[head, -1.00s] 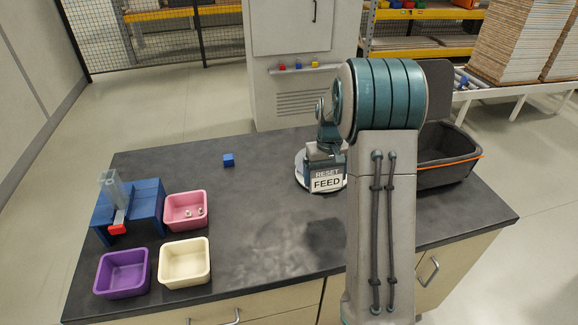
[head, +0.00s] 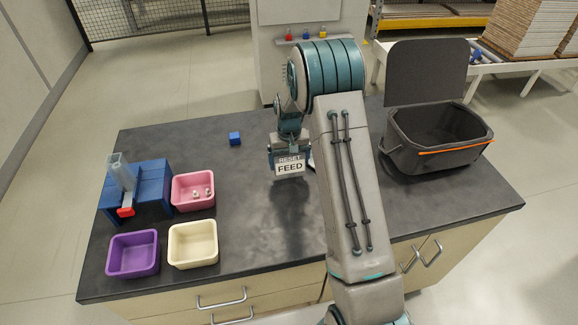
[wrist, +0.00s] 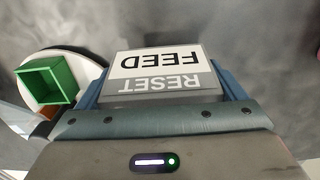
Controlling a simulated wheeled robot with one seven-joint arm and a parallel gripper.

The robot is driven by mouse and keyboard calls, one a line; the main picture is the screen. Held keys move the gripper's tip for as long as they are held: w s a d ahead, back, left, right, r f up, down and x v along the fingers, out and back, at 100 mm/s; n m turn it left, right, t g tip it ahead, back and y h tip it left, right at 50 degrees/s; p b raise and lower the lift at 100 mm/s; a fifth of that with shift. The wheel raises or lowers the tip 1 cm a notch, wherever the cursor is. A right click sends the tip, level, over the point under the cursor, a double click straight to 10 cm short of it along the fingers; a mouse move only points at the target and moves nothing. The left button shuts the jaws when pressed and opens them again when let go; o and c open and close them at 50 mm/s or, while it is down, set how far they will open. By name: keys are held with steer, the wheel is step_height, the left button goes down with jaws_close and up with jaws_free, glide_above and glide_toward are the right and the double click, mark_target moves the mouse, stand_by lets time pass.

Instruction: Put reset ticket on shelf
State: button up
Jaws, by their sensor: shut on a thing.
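The reset ticket (head: 289,165) is a small card reading RESET on a grey band and FEED on white. My gripper (head: 289,152) is shut on it and holds it above the dark worktop. In the wrist view the ticket (wrist: 165,68) sits between the blue fingers of my gripper (wrist: 162,88), its lettering upside down. A shelf ledge (head: 308,39) with small red, blue and yellow pieces is on the grey cabinet behind the worktop.
On the worktop (head: 245,225) stand a blue fixture (head: 152,180), a pink bin (head: 193,191), a purple bin (head: 133,254), a cream bin (head: 193,245) and a blue cube (head: 235,138). An open dark crate (head: 437,150) is at right. A green box (wrist: 48,80) lies on a white disc.

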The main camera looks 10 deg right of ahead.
mark_target(289, 169)
step_height(289, 169, down, 4)
steer(key=shift+r+p, duration=0.2)
steer(key=shift+p, duration=0.5)
steer(key=shift+f, duration=0.2)
steer(key=shift+f, duration=0.1)
steer(key=shift+f+b, duration=0.15)
steer(key=shift+b, duration=0.2)
steer(key=o, duration=0.7)
steer(key=shift+r, duration=0.2)
